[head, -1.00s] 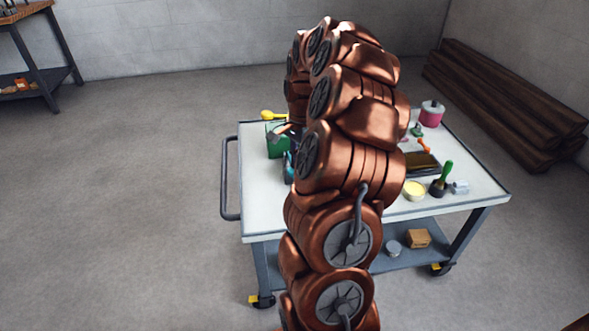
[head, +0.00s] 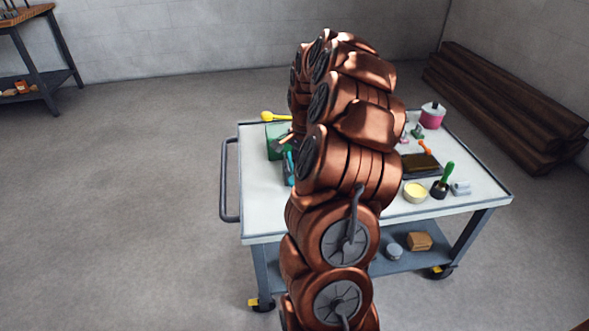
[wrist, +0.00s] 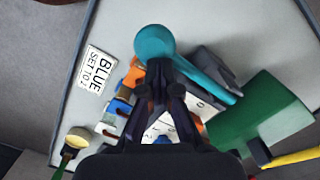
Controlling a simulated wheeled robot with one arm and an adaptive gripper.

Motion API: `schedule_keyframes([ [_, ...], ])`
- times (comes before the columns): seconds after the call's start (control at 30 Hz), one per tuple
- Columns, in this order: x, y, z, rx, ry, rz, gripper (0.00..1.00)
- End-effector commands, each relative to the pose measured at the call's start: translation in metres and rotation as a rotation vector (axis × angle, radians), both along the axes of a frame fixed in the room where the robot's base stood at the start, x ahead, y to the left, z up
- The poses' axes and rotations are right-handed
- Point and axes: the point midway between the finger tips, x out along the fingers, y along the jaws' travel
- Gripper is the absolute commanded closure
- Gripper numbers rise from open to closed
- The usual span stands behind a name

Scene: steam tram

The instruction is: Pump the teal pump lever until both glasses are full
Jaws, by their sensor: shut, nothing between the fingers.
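The teal pump lever (wrist: 207,74) crosses the upper middle of the wrist view, with its round knob at the upper left end. A small teal part also shows beside my arm in the head view (head: 290,163). My gripper (wrist: 160,66) is shut and empty, its dark fingertips at or just below the knob in the picture. I cannot tell whether they touch it. Orange, blue and white parts lie partly hidden behind the fingers. I cannot make out the two glasses in either view.
A green box (wrist: 258,120) and a yellow-handled item (wrist: 292,159) are right of the lever. A sign reading "BLUE SET TO 2" (wrist: 96,70) lies left. The white cart top (head: 262,203) also carries a pink pot (head: 432,117), a cream bowl (head: 415,192) and a green-handled brush (head: 443,181).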

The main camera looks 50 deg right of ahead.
Motion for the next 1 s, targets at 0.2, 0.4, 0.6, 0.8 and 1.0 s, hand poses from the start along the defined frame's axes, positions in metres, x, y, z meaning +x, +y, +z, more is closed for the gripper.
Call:
schedule_keyframes([
  [0.2,0.000,-0.019,0.006,-0.001,0.001,0.001,1.00],
  [0.4,0.000,-0.019,0.005,0.000,0.001,0.002,1.00],
  [0.6,0.000,-0.020,0.015,-0.002,-0.001,0.001,1.00],
  [0.8,0.001,-0.024,0.048,-0.003,-0.004,0.000,1.00],
  [1.0,0.000,-0.027,0.084,-0.003,-0.001,0.001,1.00],
])
